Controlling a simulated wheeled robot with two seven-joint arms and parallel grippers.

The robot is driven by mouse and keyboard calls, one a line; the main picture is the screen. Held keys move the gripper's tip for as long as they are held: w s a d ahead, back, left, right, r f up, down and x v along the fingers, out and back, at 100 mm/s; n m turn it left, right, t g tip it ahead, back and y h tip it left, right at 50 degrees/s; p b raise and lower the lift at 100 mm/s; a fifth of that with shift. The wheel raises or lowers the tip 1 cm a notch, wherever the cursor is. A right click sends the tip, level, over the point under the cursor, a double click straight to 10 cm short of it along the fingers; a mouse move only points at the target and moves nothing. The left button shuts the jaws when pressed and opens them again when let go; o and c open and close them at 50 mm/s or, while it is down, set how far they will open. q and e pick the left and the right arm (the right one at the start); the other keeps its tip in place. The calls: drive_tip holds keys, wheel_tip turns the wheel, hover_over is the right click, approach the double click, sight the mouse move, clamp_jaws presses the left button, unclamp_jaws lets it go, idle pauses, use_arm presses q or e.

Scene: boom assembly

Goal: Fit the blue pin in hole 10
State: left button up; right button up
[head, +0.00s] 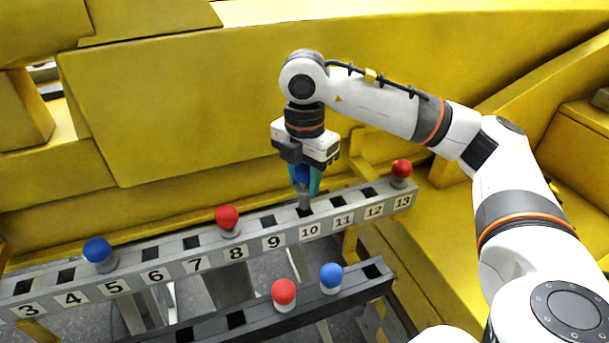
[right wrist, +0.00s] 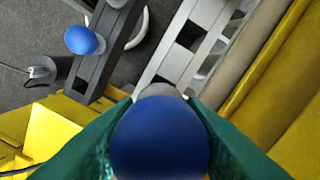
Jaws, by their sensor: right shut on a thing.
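My right gripper (head: 307,184) is shut on the blue pin (head: 301,174), with its teal fingers on either side of the blue ball head. The pin's grey shaft points down, roughly upright, over the numbered rail at hole 10 (head: 306,212). The dark opening still shows at the shaft's lower end; I cannot tell whether the tip is just above it or at its edge. In the right wrist view the blue ball (right wrist: 160,137) fills the space between the fingers (right wrist: 160,120) and hides the hole below. My left gripper is not in view.
The numbered grey rail (head: 190,265) holds a blue pin (head: 98,251) at 5, and red pins at 8 (head: 227,217) and 13 (head: 401,168). A lower dark rail (head: 355,288) in front holds a red pin (head: 284,292) and a blue pin (head: 331,275). Yellow boom walls (head: 180,110) stand close behind.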

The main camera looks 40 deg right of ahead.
sight(304, 186)
drive_tip(key=shift+f+b, duration=2.2)
drive_tip(key=shift+f, duration=0.55)
drive_tip(key=o, duration=1.2)
drive_tip(key=shift+r, duration=0.35)
wheel_tip(304, 186, up, 5)
drive_tip(key=shift+f+b, duration=0.1)
drive_tip(key=shift+b, duration=0.55)
wheel_tip(304, 186, up, 7)
drive_tip(key=shift+f+p, duration=0.2)
drive_tip(key=shift+p, duration=0.4)
